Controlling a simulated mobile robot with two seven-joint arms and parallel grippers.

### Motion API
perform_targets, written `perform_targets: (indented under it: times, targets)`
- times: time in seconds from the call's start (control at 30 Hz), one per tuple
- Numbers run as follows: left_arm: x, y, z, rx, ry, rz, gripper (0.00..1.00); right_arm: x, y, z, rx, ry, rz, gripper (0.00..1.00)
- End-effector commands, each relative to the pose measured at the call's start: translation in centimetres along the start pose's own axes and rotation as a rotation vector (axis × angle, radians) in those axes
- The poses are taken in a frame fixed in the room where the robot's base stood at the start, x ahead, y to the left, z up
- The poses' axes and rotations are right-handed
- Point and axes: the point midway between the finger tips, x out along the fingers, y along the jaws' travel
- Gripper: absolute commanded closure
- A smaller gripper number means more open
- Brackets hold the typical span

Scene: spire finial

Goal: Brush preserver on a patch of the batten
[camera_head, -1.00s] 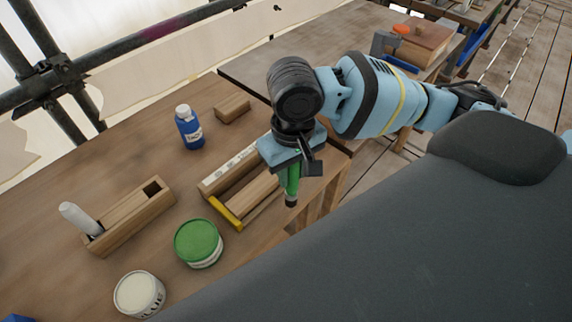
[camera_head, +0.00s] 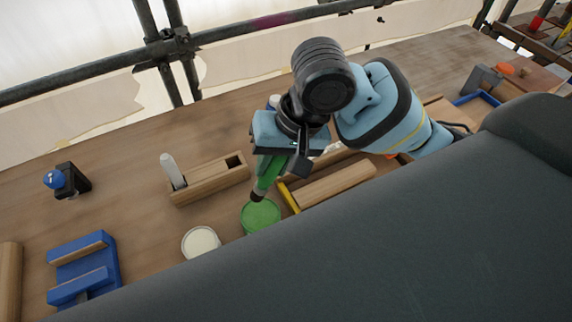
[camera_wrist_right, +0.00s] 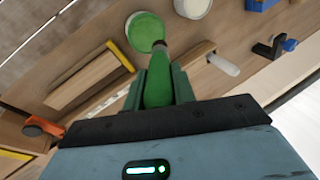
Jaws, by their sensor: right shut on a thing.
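My right gripper (camera_head: 268,160) is shut on a green-handled brush (camera_head: 264,180), with its dark end pointing down. The brush also shows between the fingers in the right wrist view (camera_wrist_right: 157,88). Its dark end overlaps the rim of a round green-topped tin (camera_head: 261,217) in both views; I cannot tell whether it touches. The tin is at the top of the right wrist view (camera_wrist_right: 143,33). I take the batten to be the pale wooden strip (camera_head: 335,184) in a yellow-ended holder, right of the tin. My left gripper is out of view.
A white-topped tin (camera_head: 200,243) stands left of the green one. A blue jig (camera_head: 112,260) and a black clamp (camera_head: 80,178) are further left. Bare bench lies between them.

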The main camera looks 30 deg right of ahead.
Motion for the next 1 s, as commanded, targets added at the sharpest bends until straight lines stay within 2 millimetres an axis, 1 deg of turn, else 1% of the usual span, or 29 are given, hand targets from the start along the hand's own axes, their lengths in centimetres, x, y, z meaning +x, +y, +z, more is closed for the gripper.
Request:
perform_targets:
  times: [0.17, 0.37, 0.8, 1.0]
  targets:
    - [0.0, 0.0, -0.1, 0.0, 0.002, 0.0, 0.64, -0.1, -0.1, 0.1, 0.009, -0.001, -0.007, 0.97]
    - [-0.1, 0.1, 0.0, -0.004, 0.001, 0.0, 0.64, 0.6, 0.1, 0.2, 0.009, -0.003, -0.005, 0.97]
    - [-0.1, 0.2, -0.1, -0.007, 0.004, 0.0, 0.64, 4.4, 1.5, 0.6, 0.01, -0.004, -0.004, 0.97]
    - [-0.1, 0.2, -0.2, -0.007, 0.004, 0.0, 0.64, 5.4, 1.8, 0.7, 0.007, -0.003, -0.005, 0.97]
